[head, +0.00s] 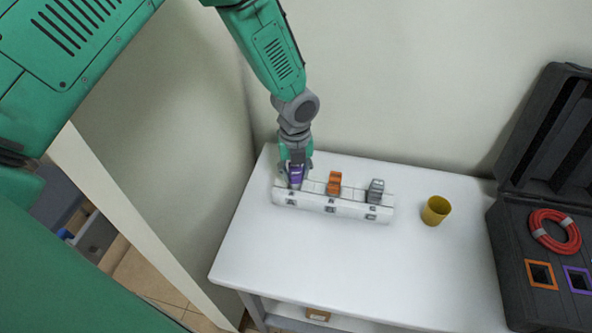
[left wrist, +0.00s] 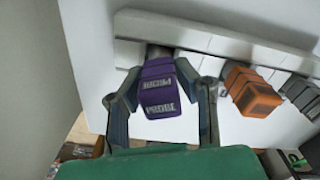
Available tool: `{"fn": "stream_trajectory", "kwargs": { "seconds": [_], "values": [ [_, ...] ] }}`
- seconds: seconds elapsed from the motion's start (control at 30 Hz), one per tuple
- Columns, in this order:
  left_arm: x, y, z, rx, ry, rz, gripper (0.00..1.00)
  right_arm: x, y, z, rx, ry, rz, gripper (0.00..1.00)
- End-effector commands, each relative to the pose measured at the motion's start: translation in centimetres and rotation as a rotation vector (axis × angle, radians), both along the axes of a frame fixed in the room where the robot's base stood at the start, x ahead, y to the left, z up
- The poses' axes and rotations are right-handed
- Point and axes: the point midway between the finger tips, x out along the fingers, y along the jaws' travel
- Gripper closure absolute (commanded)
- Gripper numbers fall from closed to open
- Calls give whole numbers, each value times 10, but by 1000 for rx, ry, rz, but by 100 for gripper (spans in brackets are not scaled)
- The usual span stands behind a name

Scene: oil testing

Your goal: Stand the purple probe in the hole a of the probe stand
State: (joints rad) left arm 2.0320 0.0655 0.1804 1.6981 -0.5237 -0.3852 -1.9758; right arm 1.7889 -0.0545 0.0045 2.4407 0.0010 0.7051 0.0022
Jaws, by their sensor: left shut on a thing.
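The purple probe (head: 296,174) is held in my left gripper (head: 295,178) at the left end of the white probe stand (head: 325,205), by the hole marked A. In the left wrist view the purple probe (left wrist: 161,88) sits between the two fingers of my left gripper (left wrist: 163,100), with its lettering facing the camera. Its lower end meets the stand (left wrist: 215,42); how deep it sits in the hole cannot be told. An orange probe (head: 334,183) stands in the middle hole B, and a grey probe (head: 375,190) in hole C. My right gripper is not in view.
A yellow cup (head: 436,210) stands right of the stand on the white table (head: 330,265). An open black case (head: 510,240) with a red cable coil (head: 555,232) is at the right. A wall rises behind the table. The front of the tabletop is clear.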

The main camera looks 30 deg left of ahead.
Motion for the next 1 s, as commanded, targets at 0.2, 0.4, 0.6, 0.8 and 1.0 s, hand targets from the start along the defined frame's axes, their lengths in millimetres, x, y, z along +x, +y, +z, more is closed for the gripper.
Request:
{"fn": "stream_trajectory", "kwargs": {
  "seconds": [0.2,0.4,0.6,0.8,1.0],
  "values": [
    [1,-2,-2,-5,-4,0,100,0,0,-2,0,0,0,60],
    [1,-2,-2,-4,-3,0,100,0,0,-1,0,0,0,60],
    [1,-2,-1,-3,-3,0,100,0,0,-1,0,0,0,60],
    [0,-2,-1,-3,-2,0,100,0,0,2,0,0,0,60],
    [0,-3,-1,-4,-3,0,100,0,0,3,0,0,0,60]
  ]
}}
